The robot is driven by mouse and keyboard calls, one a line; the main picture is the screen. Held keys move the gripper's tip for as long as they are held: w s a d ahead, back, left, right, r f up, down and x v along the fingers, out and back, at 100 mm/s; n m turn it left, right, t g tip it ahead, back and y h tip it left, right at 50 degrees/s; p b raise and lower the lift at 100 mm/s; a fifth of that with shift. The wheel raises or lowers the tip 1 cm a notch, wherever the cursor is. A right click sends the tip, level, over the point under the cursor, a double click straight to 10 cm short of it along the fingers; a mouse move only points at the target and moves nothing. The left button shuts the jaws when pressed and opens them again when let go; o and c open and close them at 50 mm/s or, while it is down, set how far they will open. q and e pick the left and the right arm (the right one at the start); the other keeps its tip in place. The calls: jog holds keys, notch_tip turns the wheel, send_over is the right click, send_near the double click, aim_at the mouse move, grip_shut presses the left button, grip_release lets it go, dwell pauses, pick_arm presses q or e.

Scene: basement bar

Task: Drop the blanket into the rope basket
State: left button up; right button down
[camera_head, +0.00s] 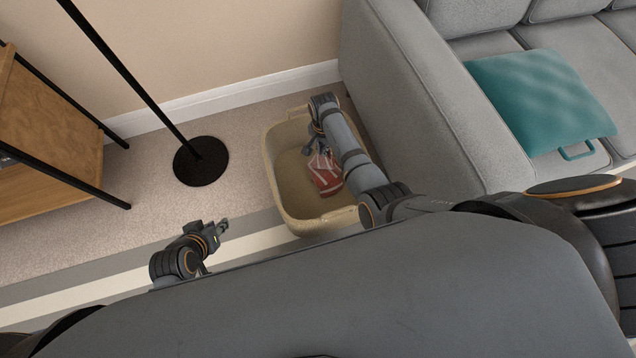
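The rope basket (284,209) is a beige, rounded tub on the carpet, between the lamp and the sofa. The blanket (327,180) is a small red bundle with pale stripes, seen within the basket's opening toward its right side. My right gripper (314,150) points down into the basket opening, just above and beside the blanket. Its fingers are small and dark, and I cannot tell whether they touch or hold the cloth. My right arm covers part of the basket's right side. My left gripper (223,226) is left of the basket, apart from it, with no object visible in it; its finger gap is unclear.
A grey sofa (425,95) stands right of the basket, with a teal cushion-like item (540,100) on it. A black floor lamp base (201,161) stands left of the basket. A wooden shelf (45,140) is at the far left. The wall is behind. Carpet between lamp and basket is clear.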

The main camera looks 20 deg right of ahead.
pick_arm(q)
jog(key=shift+w+t, duration=0.3)
jog(key=shift+w, duration=0.05)
pick_arm(e)
jog(key=shift+f, duration=0.25)
jog(key=c, duration=1.5)
grip_release()
jog(key=shift+o, duration=0.5)
jog(key=o, duration=0.5)
jog(key=shift+o, duration=0.4)
jog(key=o, duration=0.6)
